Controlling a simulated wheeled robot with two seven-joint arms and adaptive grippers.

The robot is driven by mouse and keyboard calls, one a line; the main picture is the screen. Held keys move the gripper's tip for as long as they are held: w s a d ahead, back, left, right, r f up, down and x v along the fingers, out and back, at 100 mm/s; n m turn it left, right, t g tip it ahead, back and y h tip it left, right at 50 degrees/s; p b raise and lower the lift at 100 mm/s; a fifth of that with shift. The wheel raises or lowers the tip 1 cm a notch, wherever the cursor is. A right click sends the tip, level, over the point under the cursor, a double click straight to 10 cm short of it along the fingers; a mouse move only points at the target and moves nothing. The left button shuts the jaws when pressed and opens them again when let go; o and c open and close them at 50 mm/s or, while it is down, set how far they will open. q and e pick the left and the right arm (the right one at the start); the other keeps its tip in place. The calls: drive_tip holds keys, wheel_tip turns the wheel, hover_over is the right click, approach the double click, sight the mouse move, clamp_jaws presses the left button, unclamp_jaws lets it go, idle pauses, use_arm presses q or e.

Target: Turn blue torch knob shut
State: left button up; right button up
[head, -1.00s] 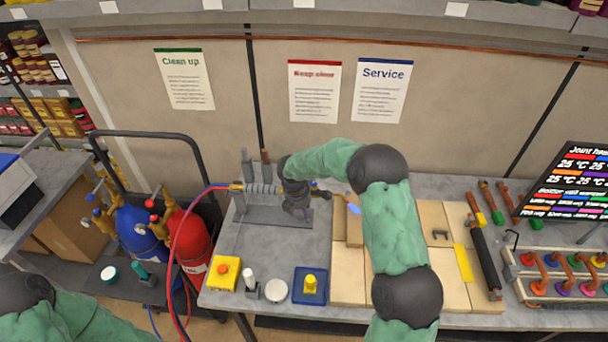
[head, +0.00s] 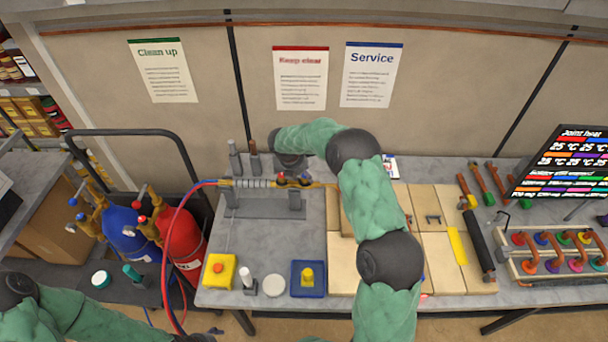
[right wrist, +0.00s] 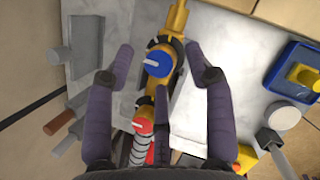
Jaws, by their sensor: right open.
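The brass torch (head: 322,184) lies across a grey stand (head: 264,211), with red and blue hoses at its left end. Its blue knob (head: 304,181) is right of its red knob (head: 281,178). In the right wrist view the blue knob (right wrist: 158,64) has a white line pointing left, across the torch. The red knob (right wrist: 142,126) is nearer the palm. My right gripper (right wrist: 160,58) is open, its purple-grey fingers spread on both sides of the blue knob, visibly apart from it. In the head view its fingers are mostly hidden. My left gripper (head: 195,338) barely shows at the bottom edge.
A yellow button box (head: 220,270), a white-topped jar (head: 274,286) and a blue tray (head: 309,279) sit along the front edge. Blue (head: 125,232) and red (head: 184,243) cylinders stand left of the bench. Wooden boards lie right.

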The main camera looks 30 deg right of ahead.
drive_tip(key=shift+d+f, duration=0.15)
drive_tip(key=shift+f, duration=0.2)
drive_tip(key=shift+w+d+f, duration=0.15)
drive_tip(key=shift+f, duration=0.25)
drive_tip(key=shift+c, duration=0.6)
drive_tip(key=c, duration=1)
